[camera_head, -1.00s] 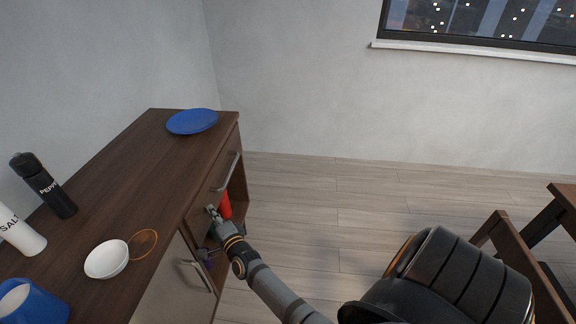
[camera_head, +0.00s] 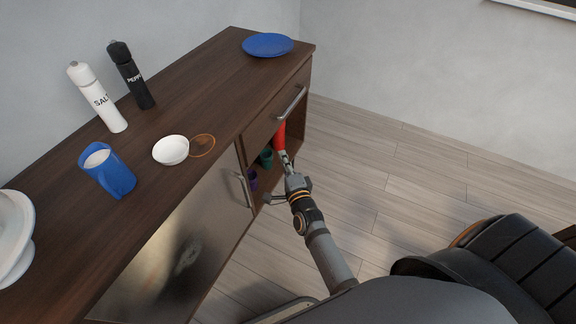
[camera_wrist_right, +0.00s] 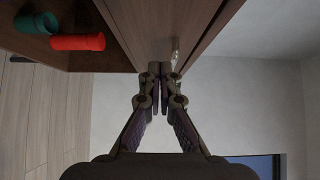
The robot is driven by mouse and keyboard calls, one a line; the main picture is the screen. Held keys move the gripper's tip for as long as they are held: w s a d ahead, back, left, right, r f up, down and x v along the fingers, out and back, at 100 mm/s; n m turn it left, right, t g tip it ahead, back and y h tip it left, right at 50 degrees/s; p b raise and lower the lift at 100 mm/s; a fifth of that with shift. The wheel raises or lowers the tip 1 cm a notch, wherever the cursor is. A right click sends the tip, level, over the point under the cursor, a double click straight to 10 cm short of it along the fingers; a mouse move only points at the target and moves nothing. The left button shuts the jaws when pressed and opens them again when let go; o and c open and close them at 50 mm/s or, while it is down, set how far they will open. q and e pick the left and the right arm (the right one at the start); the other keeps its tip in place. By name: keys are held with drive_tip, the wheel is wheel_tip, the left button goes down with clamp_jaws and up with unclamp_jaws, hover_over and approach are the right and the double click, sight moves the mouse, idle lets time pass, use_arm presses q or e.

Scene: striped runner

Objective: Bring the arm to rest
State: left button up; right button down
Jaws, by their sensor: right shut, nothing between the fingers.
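My right arm comes in from the lower right of the head view. Its gripper (camera_head: 286,160) is in front of the cabinet's open shelf, below the drawer handle. In the right wrist view the fingertips (camera_wrist_right: 158,72) are together with nothing between them, in front of a dark wood face. A red cup (camera_head: 280,134) on the shelf shows just past the fingertips in the head view. In the wrist view the red cup (camera_wrist_right: 78,43) lies off to the upper left, apart from the fingers. My left gripper is out of view.
The wooden cabinet (camera_head: 190,90) carries a blue plate (camera_head: 267,45), salt (camera_head: 98,98) and pepper (camera_head: 132,76) mills, a white bowl (camera_head: 171,150) and a blue mug (camera_head: 108,170). Green (camera_head: 266,158) and purple (camera_head: 253,180) cups are on the shelf. Floor (camera_head: 400,160) to the right is clear.

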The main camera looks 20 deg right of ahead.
drive_tip(key=s+d+f+n+g+y+p, duration=0.1)
drive_tip(key=s+f+n+g+p, duration=0.4)
drive_tip(key=s+f, duration=0.6)
drive_tip(key=s+f+n+g+y+p, duration=0.15)
drive_tip(key=s+f+n+g, duration=0.4)
drive_tip(key=f, duration=0.85)
use_arm(q)
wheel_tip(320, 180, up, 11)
drive_tip(key=p, duration=0.5)
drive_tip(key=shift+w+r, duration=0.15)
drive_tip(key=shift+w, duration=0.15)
use_arm(e)
drive_tip(key=s+d+f+n+g, duration=0.2)
drive_tip(key=s+f+n, duration=0.1)
drive_tip(key=s, duration=0.6)
drive_tip(key=s+d+f+n+g+h, duration=0.1)
drive_tip(key=s+d+f+n+g, duration=0.1)
drive_tip(key=s, duration=0.7)
drive_tip(key=s+d+f+n+g, duration=0.2)
drive_tip(key=s+d+f+n, duration=0.2)
drive_tip(key=s, duration=0.6)
drive_tip(key=shift+h, duration=0.35)
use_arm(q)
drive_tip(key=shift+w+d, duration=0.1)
use_arm(e)
drive_tip(key=shift+s, duration=0.1)
